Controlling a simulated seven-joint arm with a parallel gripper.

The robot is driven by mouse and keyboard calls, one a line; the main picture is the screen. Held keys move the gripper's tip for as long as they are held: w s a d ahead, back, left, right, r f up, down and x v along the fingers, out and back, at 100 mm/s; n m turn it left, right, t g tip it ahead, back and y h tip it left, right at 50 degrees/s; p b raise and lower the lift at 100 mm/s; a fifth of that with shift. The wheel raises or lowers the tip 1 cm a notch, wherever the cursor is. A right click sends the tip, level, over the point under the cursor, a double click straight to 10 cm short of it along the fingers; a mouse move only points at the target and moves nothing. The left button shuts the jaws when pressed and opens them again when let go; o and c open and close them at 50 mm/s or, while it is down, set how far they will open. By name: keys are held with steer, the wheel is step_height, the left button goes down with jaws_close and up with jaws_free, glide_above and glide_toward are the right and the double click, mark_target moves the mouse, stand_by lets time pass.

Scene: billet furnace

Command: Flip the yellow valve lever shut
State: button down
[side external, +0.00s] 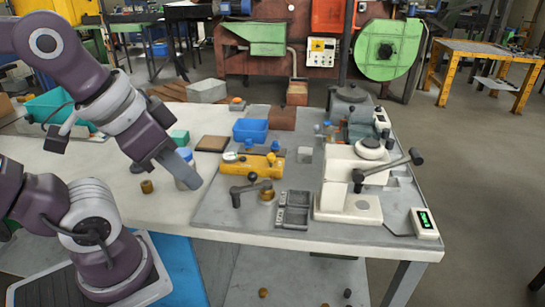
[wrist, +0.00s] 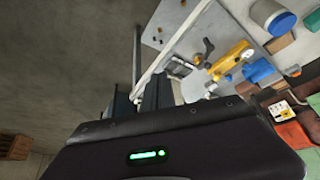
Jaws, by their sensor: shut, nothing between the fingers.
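The yellow valve body (side external: 250,168) lies on the grey bench mat, with blue knobs and a round gauge. It also shows in the wrist view (wrist: 232,60). A dark grey lever (side external: 250,187) with a knob stands in front of it, beside a brass-coloured fitting (side external: 267,193). The same lever shows in the wrist view (wrist: 205,48). I cannot tell a separate yellow handle on it. My gripper (side external: 192,181) is left of the valve, apart from it, tilted down. Its dark fingers (wrist: 157,92) are shut and empty in the wrist view.
A blue-lidded jar (wrist: 272,16) stands left of the valve, near my gripper. A blue bin (side external: 250,130) sits behind it. A small dark tray (side external: 293,210) and a white press (side external: 347,185) with a handle stand to the right. The front bench edge is close.

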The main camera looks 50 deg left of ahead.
steer(key=w+a+r+m+g, duration=0.1)
steer(key=w+a+r+m, duration=0.15)
steer(key=w, duration=0.75)
steer(key=m+g+h, duration=0.1)
steer(key=m+h, duration=0.1)
steer(key=m, duration=0.2)
glide_above(272, 158)
steer(key=w, duration=0.2)
step_height(272, 158, down, 10)
steer(key=shift+w+f, duration=0.1)
steer(key=shift+w, duration=0.15)
steer(key=shift+d+f, duration=0.1)
step_height(272, 158, down, 10)
steer(key=shift+s, duration=0.25)
